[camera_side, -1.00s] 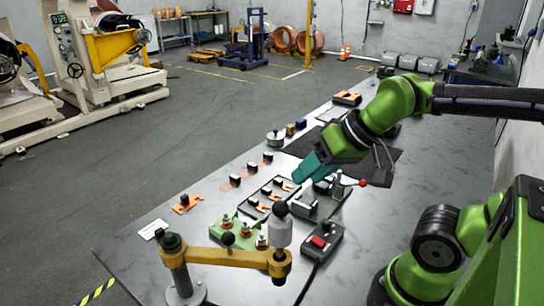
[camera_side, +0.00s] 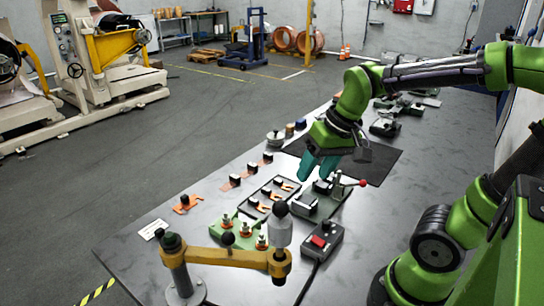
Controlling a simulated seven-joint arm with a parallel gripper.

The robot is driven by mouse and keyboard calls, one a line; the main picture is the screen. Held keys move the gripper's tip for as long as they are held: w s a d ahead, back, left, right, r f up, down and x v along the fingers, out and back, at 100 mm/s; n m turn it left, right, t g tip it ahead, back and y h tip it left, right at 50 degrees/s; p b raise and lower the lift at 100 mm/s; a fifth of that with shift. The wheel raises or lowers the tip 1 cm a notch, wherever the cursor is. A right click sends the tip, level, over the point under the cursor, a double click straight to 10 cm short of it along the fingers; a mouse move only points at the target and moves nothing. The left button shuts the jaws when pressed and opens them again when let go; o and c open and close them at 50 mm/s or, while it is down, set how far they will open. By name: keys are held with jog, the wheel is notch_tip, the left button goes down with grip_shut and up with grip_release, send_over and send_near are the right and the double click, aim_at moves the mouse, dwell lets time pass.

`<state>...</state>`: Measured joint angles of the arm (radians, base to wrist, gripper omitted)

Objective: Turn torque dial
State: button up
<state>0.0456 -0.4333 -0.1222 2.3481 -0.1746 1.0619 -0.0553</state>
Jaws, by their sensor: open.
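My gripper (camera_side: 318,165) has teal fingers pointing down above the table, over the far end of a dark fixture (camera_side: 325,200) with a red-knobbed lever (camera_side: 361,183). The fingers are apart and hold nothing that I can see. No part is plainly readable as the torque dial. A yellow swing arm (camera_side: 235,255) at the front carries a silver cylinder (camera_side: 281,233) with a black knob on top. A grey control box (camera_side: 323,241) with a red switch and a small black knob stands right of it. My gripper is apart from both.
A green block (camera_side: 238,232) with several red-and-metal posts stands behind the swing arm. A black tray (camera_side: 273,196) holds copper pieces. More copper pieces (camera_side: 187,204) lie to the left. A dark mat (camera_side: 378,165) lies right of my gripper. The table's front left is mostly clear.

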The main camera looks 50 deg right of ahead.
aim_at(327, 221)
jog(key=d+f+g+h, duration=0.1)
jog(key=d+g, duration=0.3)
jog(key=d, duration=0.3)
jog(key=f, duration=1.1)
jog(key=s+f, duration=0.1)
jog(key=f, duration=0.5)
jog(key=shift+s+a, duration=0.1)
jog(key=shift+a, duration=0.2)
grip_shut()
